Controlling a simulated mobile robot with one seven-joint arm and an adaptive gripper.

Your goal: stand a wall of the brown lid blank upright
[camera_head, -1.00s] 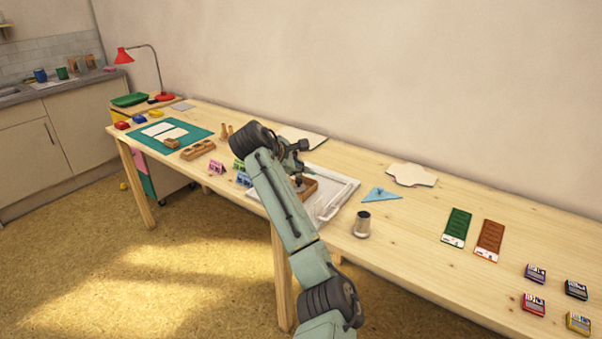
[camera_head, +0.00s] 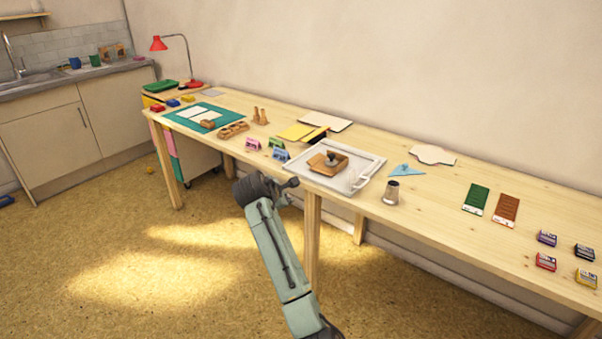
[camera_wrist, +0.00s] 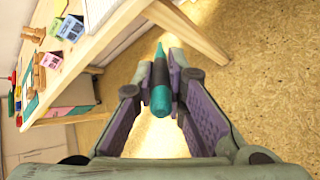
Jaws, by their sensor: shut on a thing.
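The brown lid blank (camera_head: 314,163) lies on the white tray on the long table. Some of its sides look raised, but which ones stand fully upright is too small to tell. A dark knobbed object (camera_head: 331,158) sits in its middle. My gripper (camera_head: 292,183) is out in front of the table's front edge, over the floor, apart from the blank. In the wrist view, my gripper (camera_wrist: 160,76) is shut on a slim tool with teal ends and a dark middle (camera_wrist: 160,99). The blank is not visible in the wrist view.
The white tray (camera_head: 365,163) has a raised rim. Yellow sheets (camera_head: 300,131) lie behind.

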